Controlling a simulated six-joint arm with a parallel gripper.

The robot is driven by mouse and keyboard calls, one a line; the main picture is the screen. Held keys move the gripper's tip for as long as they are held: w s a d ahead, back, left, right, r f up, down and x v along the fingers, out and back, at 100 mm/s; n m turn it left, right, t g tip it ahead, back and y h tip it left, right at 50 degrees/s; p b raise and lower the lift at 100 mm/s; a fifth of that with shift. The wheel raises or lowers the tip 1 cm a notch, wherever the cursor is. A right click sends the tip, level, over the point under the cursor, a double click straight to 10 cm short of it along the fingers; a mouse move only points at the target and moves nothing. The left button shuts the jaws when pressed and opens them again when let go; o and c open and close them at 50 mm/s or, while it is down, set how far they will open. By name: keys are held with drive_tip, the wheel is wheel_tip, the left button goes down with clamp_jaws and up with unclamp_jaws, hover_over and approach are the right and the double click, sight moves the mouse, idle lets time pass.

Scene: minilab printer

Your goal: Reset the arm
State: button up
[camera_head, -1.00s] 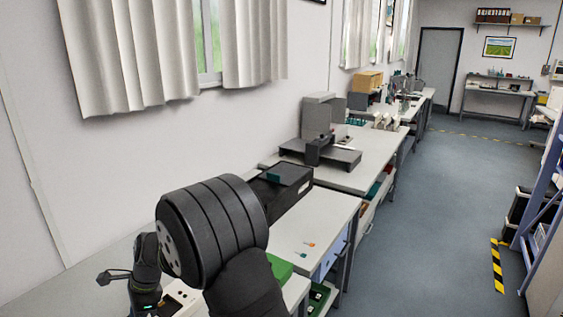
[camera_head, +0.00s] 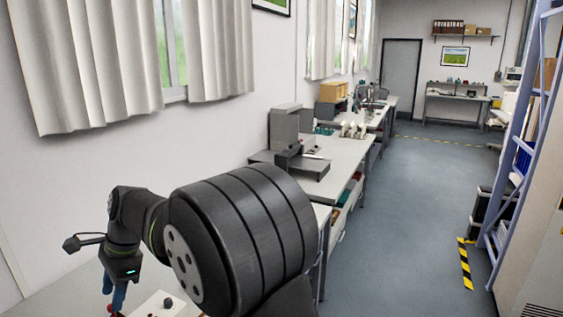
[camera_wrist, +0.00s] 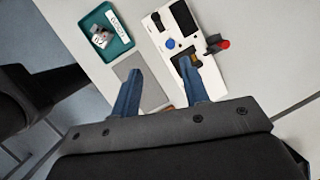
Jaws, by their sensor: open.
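My gripper (camera_wrist: 160,85) has two blue fingers, spread apart with nothing between them in the wrist view. In the head view it hangs down at the lower left, with its blue fingertips (camera_head: 113,298) near the bottom edge. My thick black arm link fills the lower middle and hides part of the bench. Below the gripper, a white device (camera_wrist: 176,48) with a blue button, a black recess and a red knob lies on the bench. Part of it also shows in the head view (camera_head: 160,303). I cannot tell the height of the fingers above it.
A teal tray (camera_wrist: 106,32) holding a small metal part and a label sits beside the white device. A grey plate (camera_wrist: 152,92) lies between the fingers' outlines. Further benches (camera_head: 340,160) run along the wall. The floor aisle (camera_head: 400,220) is clear; a blue rack (camera_head: 515,150) stands right.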

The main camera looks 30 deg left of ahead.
drive_tip(key=shift+s+d+r+n+t+y, duration=0.15)
drive_tip(key=shift+s+d+n+t+y, duration=0.2)
drive_tip(key=shift+d+n, duration=0.25)
drive_tip(key=shift+s+d+r+n+t+y, duration=0.1)
drive_tip(key=shift+s+d+r+n+y, duration=0.15)
drive_tip(key=shift+s+d+n, duration=0.25)
drive_tip(key=shift+s+d+r+n+t+y, duration=0.1)
drive_tip(key=shift+s+d+n+t+y, duration=0.2)
drive_tip(key=shift+d+n, duration=0.35)
drive_tip(key=shift+a, duration=0.1)
drive_tip(key=o, duration=0.4)
drive_tip(key=shift+r, duration=0.3)
drive_tip(key=o, duration=0.9)
drive_tip(key=s+v, duration=0.1)
drive_tip(key=v, duration=0.8)
drive_tip(key=shift+s+r, duration=0.2)
drive_tip(key=shift+s, duration=0.2)
drive_tip(key=x, duration=0.9)
drive_tip(key=shift+s+f, duration=0.15)
drive_tip(key=shift+f, duration=0.15)
drive_tip(key=v, duration=1)
